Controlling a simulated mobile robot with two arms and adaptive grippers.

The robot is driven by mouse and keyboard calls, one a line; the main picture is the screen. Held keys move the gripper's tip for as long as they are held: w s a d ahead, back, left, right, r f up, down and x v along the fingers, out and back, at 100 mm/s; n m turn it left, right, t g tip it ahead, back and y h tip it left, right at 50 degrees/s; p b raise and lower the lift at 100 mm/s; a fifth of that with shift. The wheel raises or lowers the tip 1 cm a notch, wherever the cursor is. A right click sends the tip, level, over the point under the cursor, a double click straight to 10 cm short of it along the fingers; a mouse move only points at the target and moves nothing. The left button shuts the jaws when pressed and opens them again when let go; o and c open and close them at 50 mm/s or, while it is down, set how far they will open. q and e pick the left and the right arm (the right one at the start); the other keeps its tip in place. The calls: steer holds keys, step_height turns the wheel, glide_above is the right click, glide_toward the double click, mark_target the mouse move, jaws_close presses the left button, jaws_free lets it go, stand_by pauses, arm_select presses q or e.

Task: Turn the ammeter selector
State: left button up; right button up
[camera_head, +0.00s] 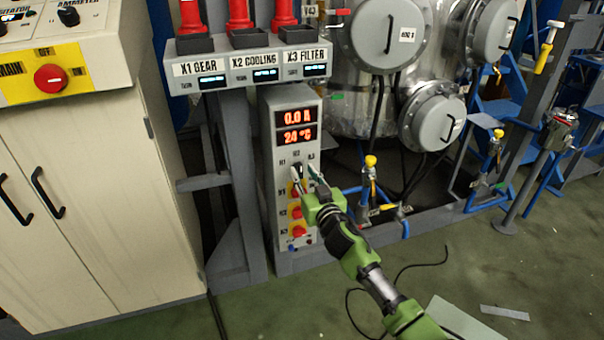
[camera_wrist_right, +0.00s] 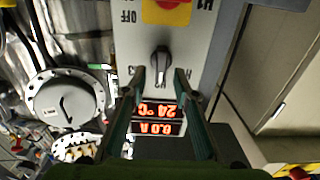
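The black selector knob (camera_wrist_right: 160,60) sits below the displays on the front of a grey control box (camera_head: 282,200), among the marks H1, H2 and H3. My right gripper (camera_head: 306,171) is in front of this knob in the head view. In the right wrist view its two fingers (camera_wrist_right: 160,74) are apart, with the knob showing between and just beyond the tips. I cannot tell whether they touch it. In the head view the fingers partly hide the knob. My left gripper is in neither view.
The box's red displays (camera_head: 297,127) read 0.0 A and 24 °C. Red-and-yellow switches (camera_head: 298,230) lie below the knob. Steel vessels (camera_head: 390,35) and blue pipes stand at right.

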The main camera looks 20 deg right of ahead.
steer(key=shift+w+a, duration=0.1)
steer(key=shift+w, duration=0.8)
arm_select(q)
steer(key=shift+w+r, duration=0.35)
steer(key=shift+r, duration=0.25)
arm_select(e)
jaws_close()
